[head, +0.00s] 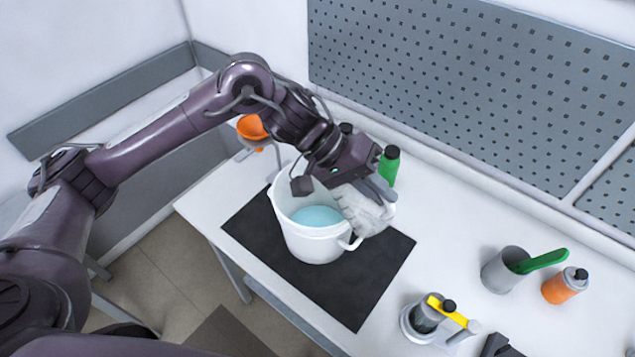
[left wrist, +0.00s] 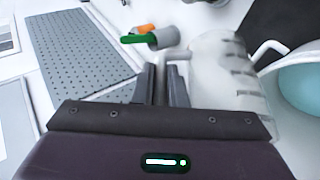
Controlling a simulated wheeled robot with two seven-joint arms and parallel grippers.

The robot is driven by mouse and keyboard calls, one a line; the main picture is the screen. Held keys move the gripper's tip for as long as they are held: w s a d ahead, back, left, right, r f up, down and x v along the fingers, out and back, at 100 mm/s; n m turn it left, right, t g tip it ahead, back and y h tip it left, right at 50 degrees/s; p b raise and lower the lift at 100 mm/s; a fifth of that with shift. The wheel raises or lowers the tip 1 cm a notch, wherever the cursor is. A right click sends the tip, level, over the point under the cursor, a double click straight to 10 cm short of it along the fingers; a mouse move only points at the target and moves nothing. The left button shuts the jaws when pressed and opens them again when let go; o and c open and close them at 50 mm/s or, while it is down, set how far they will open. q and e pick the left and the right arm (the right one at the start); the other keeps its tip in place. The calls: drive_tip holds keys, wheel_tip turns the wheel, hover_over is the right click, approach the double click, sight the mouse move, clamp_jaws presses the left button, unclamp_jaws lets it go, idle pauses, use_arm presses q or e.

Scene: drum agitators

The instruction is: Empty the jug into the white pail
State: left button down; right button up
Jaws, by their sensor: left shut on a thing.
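The white pail (head: 306,243) stands on the black mat with pale blue liquid inside. It also shows at the right edge of the left wrist view (left wrist: 268,52). The jug (head: 362,212), whitish with dark marks on its side, is tilted at the pail's right rim, partly over the opening. It also shows in the left wrist view (left wrist: 222,85). My left gripper (head: 378,188) is shut on the jug, apparently at its handle, above the pail's right side. Whether liquid is left in the jug, I cannot tell. My right gripper is not in view.
At right are a grey cup with a green-handled tool (head: 500,272), an orange can (head: 564,286) and a yellow-topped device (head: 428,318). The mat's (head: 345,300) front is clear.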

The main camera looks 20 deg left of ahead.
use_arm(q)
drive_tip(key=shift+s+d+f+y, duration=0.15)
drive_tip(key=shift+d+f+y, duration=0.2)
drive_tip(key=shift+f+y, duration=0.2)
drive_tip(key=shift+s+d+r+m+t+y, duration=0.1)
drive_tip(key=shift+d+r+m+t+y, duration=0.35)
drive_tip(key=shift+t+y, duration=0.2)
drive_tip(key=s+d+f+m+t+y, duration=0.1)
drive_tip(key=s+d+f+t+y, duration=0.1)
drive_tip(key=y, duration=0.4)
wheel_tip(320, 180, down, 3)
drive_tip(key=d+t, duration=0.1)
drive_tip(key=d, duration=0.1)
drive_tip(key=shift+s+d+r, duration=0.2)
drive_tip(key=shift+s+d, duration=0.2)
